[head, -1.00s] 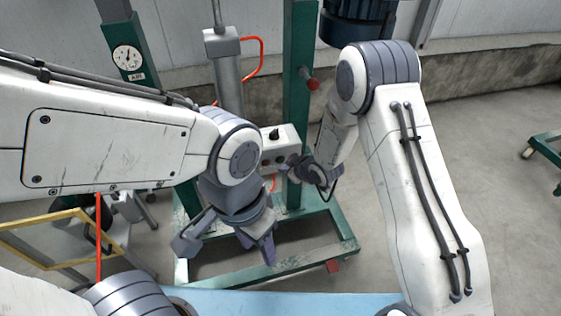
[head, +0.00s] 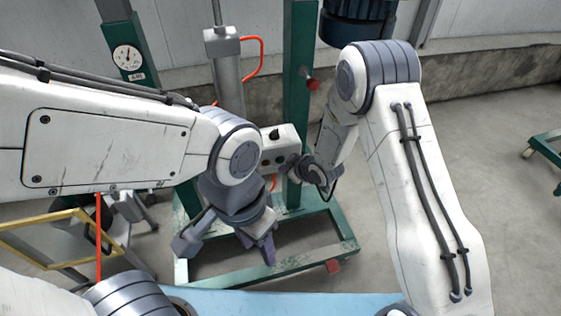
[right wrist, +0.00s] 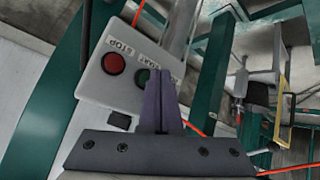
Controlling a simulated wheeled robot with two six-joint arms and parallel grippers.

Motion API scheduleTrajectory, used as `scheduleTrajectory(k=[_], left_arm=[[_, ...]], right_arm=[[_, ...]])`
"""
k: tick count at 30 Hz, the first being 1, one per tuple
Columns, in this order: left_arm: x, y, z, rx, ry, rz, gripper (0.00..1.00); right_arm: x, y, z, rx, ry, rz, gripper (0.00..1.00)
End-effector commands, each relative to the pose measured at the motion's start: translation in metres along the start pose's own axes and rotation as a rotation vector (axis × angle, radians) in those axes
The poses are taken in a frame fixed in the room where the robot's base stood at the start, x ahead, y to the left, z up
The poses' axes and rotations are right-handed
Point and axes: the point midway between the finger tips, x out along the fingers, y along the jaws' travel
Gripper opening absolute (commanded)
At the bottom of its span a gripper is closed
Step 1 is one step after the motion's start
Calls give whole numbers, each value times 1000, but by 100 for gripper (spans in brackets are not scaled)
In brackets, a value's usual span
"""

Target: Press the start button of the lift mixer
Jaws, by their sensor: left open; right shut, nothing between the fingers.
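The lift mixer's pale control box (head: 286,148) is mounted on the green frame in the head view. In the right wrist view the control box (right wrist: 93,83) shows a red STOP button (right wrist: 113,64) and a green START button (right wrist: 142,76). The START button is partly hidden by my right gripper's fingers. My right gripper (right wrist: 160,74) is shut and empty, its tips close in front of the START button. I cannot tell whether they touch it. In the head view my right gripper (head: 287,168) is at the box's lower right. My left gripper (head: 227,250) is open and empty, lower down.
The lift mixer's green post (head: 298,90) and green base frame (head: 285,263) stand around the box. A gauge (head: 127,57) sits on a green column at the left. A yellow-framed stand (head: 45,240) is at the lower left.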

Motion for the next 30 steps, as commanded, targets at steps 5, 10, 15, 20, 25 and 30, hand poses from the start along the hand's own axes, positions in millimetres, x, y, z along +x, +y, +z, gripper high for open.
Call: scheduleTrajectory(k=[5,10,15,20,25,30], left_arm=[[0,0,0,0,0,0,50],[0,0,0,0,0,0,50],[0,0,0,0,0,0,50],[0,0,0,0,0,0,50],[-1,0,0,0,0,0,50],[-1,0,0,0,0,0,50]], right_arm=[[0,0,0,0,0,0,0],[0,0,0,0,0,0,0],[0,0,0,0,0,0,0],[1,0,-1,0,0,0,0],[4,3,-4,0,0,0,0],[6,4,-5,0,1,0,0]])
